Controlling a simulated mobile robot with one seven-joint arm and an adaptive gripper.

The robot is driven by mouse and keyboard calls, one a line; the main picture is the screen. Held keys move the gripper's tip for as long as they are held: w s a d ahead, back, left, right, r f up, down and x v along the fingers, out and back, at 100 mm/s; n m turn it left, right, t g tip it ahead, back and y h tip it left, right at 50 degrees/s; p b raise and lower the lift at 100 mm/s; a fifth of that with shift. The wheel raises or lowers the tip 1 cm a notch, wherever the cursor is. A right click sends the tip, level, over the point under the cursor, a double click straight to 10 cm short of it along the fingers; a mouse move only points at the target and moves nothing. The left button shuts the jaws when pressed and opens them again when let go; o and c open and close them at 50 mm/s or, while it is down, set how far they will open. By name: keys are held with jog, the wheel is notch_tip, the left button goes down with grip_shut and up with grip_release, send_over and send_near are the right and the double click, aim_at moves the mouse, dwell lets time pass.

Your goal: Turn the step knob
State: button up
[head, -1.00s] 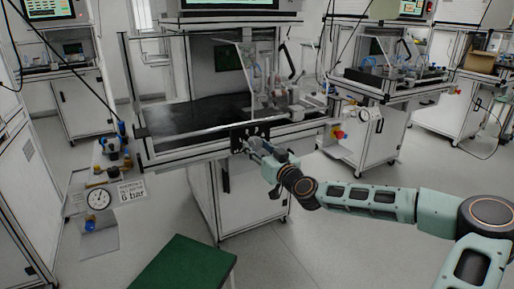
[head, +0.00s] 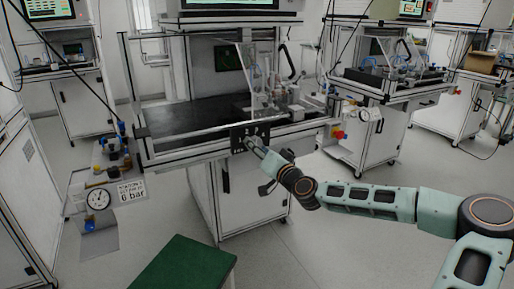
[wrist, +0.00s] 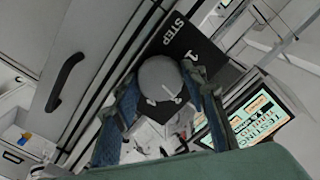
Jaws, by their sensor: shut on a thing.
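In the head view the black plate (head: 240,134) is on the front rail of the middle workstation. My gripper (head: 250,143) reaches that plate from the front right and hides most of the knob there. In the wrist view my gripper (wrist: 163,92) has one finger on each side of the knob and is shut on it.
The workstation's dark top (head: 190,118) lies behind the plate, with a fixture (head: 290,100) at its right. A green-topped stool or table (head: 185,265) stands in front. A pressure gauge (head: 98,199) with a 6 bar sign is at left. Open floor lies around my arm.

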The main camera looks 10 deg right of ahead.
jog(key=shift+m, duration=1.1)
jog(key=o, duration=1.2)
jog(key=shift+c, duration=0.2)
jog(key=v, duration=1.2)
